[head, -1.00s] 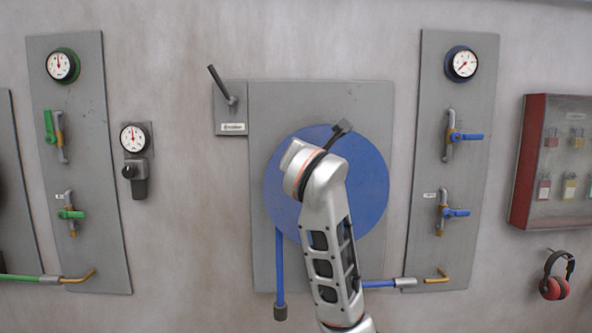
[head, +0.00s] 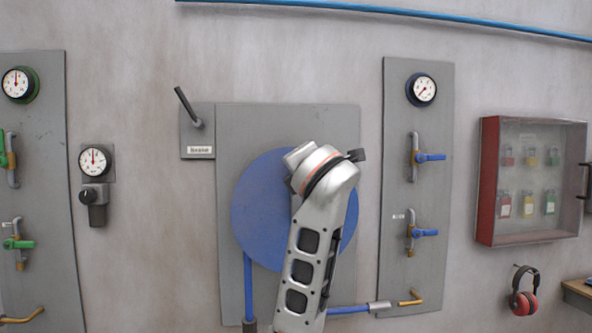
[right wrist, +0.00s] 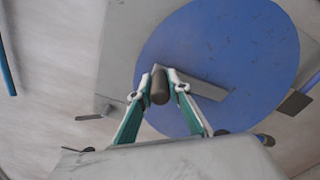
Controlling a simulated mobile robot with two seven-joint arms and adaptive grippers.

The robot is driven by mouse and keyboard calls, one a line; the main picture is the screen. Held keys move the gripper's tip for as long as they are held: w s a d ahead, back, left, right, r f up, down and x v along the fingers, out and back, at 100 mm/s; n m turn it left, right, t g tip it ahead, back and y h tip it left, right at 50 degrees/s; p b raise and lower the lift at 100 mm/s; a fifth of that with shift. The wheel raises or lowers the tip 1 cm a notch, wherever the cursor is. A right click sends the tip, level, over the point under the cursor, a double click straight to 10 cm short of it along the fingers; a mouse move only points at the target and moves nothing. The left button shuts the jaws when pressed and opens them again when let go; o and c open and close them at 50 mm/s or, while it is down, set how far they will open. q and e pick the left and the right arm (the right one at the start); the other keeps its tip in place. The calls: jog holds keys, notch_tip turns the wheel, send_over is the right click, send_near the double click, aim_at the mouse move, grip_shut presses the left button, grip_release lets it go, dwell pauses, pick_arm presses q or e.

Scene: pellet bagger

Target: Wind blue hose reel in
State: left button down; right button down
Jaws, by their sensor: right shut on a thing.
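The blue hose reel (head: 262,215) is a round blue disc on a grey wall panel (head: 335,120). My right arm covers its middle and right part in the head view, and the gripper there is hidden. In the right wrist view my right gripper (right wrist: 160,86) is shut on the dark crank handle (right wrist: 159,88). A grey crank arm (right wrist: 208,90) runs from the handle across the blue disc (right wrist: 225,50). A blue hose (head: 248,282) hangs down at the reel's left side, with a dark end. My left gripper is not in view.
A lever (head: 188,105) on a small labelled plate sits at the panel's upper left. Blue valves (head: 430,157) and a gauge (head: 421,90) stand on the right panel. A blue line (head: 347,310) runs to a connector. A padlock cabinet (head: 530,180) and headphones (head: 525,292) are farther right.

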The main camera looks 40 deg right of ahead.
jog(key=shift+s+d, duration=0.1)
jog(key=shift+d, duration=0.05)
jog(key=c, duration=1.9)
grip_release()
jog(key=shift+s, duration=0.1)
jog(key=v, duration=1.2)
